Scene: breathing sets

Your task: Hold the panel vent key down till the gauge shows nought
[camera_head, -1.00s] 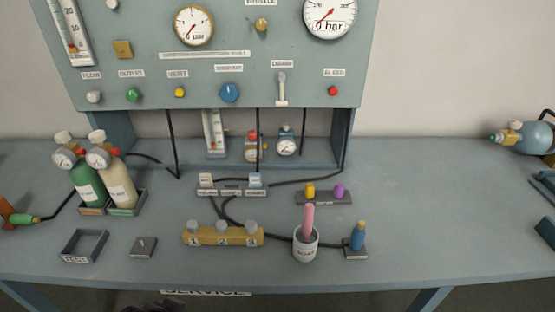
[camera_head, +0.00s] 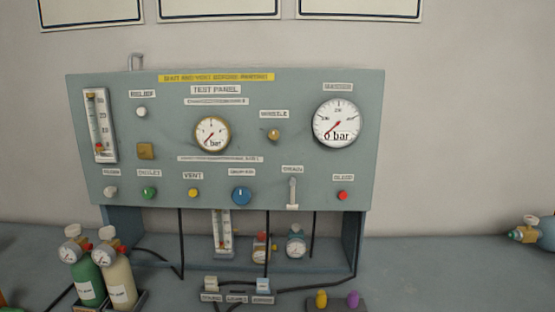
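The grey-green test panel (camera_head: 330,177) stands upright at the back of the bench. Its vent key is a small yellow button (camera_head: 193,193) under the VENT label, low on the panel and left of centre. Nothing touches the button. The brass-rimmed gauge (camera_head: 212,134) above it reads "0 bar", with its needle pointing lower left. The larger white gauge (camera_head: 337,122) at upper right, labelled MASTER, also reads "0 bar". Neither of my grippers shows in the view.
A green knob (camera_head: 149,193), a blue knob (camera_head: 241,195), a lever (camera_head: 292,191) and a red button (camera_head: 342,196) share the vent button's row. Two bottles with gauges, one green (camera_head: 88,281) and one cream (camera_head: 117,283), stand front left.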

